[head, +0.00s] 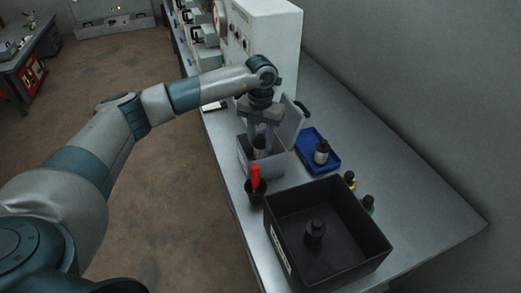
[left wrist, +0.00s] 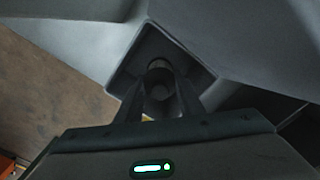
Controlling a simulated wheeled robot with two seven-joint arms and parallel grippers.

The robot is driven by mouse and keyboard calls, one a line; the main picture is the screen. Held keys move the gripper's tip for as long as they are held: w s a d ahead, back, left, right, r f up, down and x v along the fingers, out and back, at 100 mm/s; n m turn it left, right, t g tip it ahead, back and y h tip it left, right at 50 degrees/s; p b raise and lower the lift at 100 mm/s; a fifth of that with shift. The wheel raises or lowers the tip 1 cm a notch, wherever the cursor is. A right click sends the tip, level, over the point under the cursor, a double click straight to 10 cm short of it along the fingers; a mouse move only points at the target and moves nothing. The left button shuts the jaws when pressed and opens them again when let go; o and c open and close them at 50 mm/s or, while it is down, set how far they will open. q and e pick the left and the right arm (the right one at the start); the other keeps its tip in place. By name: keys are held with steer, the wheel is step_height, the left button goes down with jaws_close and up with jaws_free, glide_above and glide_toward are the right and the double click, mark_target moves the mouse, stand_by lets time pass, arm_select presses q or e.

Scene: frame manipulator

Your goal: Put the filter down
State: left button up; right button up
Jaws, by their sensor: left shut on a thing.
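My left gripper (head: 260,143) points down into a grey box (head: 277,165) with its lid raised. It is shut on the filter (head: 260,149), a small dark cylinder with a paler part. In the left wrist view the round end of the filter (left wrist: 160,90) shows between the two fingers, over the dark square opening of the box. I cannot tell whether the filter touches the box floor. My right gripper is not in view.
A blue tray (head: 331,164) with a similar dark and pale cylinder (head: 321,152) stands to the right. A red-handled tool (head: 255,178) stands in a black cup in front. A black bin (head: 374,243) holds a dark part (head: 315,234). The bench's right end is clear.

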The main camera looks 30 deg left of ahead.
mark_target(260, 150)
arm_select(q)
steer(key=shift+f+p, duration=0.7)
steer(key=shift+f, duration=1.15)
steer(key=shift+f, duration=0.2)
steer(key=o, duration=1.1)
steer(key=shift+r, duration=0.2)
steer(key=shift+r, duration=0.1)
